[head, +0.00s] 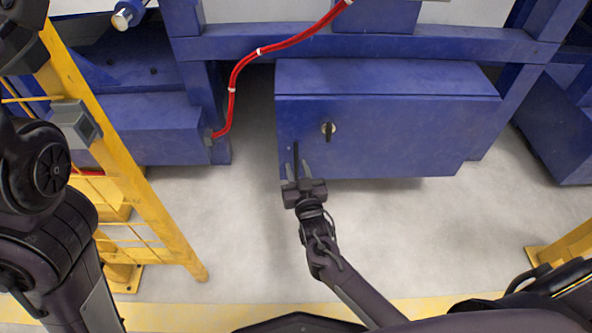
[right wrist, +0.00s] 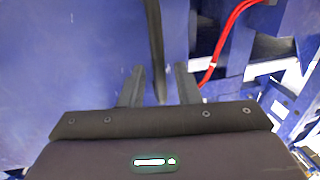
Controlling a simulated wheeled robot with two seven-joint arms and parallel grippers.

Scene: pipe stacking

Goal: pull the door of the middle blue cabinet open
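The middle blue cabinet (head: 400,125) stands at the centre of the head view, its front door flush and closed. My right gripper (head: 297,171) is at the handle, fingers pointing at the door. In the right wrist view, the handle (right wrist: 155,45) runs down between the two spread fingers of the gripper (right wrist: 159,82), with gaps visible on both sides. My left arm shows at the left; its gripper is out of view.
A yellow frame (head: 125,155) stands at the left, near my left arm. A red cable (head: 235,85) hangs left of the cabinet; it also shows in the right wrist view (right wrist: 222,42). Blue machinery flanks the cabinet. The grey floor (head: 420,230) before it is clear.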

